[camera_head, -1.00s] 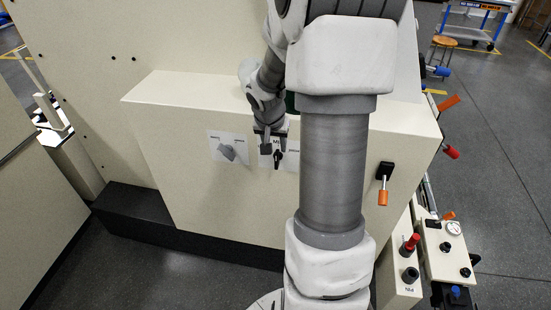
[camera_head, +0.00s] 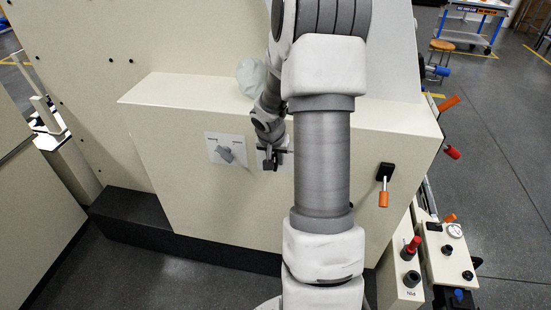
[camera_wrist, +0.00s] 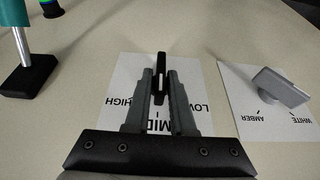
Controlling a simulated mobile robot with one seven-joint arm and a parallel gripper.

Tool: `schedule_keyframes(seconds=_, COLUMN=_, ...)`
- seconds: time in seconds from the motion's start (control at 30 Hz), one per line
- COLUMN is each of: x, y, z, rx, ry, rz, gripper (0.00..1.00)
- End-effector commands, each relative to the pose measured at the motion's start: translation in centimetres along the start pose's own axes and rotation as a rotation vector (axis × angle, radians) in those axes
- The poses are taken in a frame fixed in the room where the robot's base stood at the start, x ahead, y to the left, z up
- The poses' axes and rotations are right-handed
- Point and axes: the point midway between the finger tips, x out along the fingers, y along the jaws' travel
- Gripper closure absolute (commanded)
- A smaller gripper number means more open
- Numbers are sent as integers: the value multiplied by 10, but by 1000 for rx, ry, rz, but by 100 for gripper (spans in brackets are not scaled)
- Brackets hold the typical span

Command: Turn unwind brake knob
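The unwind brake knob (camera_wrist: 161,62) looks like a slim black lever knob on a white label (camera_wrist: 120,80) reading HIGH, MID and LOW. In the head view my gripper (camera_head: 271,163) is at the front panel over that label, and my arm hides most of the knob.
A grey knob (camera_wrist: 281,87) with a WHITE/AMBER label sits beside it. A black-based lever with an orange tip (camera_head: 384,198) is on the panel's right. A teal-and-silver handle on a black base (camera_wrist: 27,75) is at the wrist view's left. A control box (camera_head: 446,255) stands lower right.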

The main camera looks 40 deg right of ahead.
Motion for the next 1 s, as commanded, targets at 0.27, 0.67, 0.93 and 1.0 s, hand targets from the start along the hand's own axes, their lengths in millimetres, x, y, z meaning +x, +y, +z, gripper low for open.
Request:
schedule_keyframes(seconds=0.27, x=0, y=0, z=0, rx=0, ry=0, rz=0, gripper=100)
schedule_keyframes(seconds=0.67, x=3, y=-3, z=1, rx=-22, ry=3, rz=42, gripper=100)
schedule_keyframes(seconds=0.93, x=7, y=-7, z=3, rx=-87, ry=5, rz=195, gripper=100)
schedule_keyframes(seconds=1.0, x=7, y=-8, z=3, rx=-110, ry=5, rz=250, gripper=100)
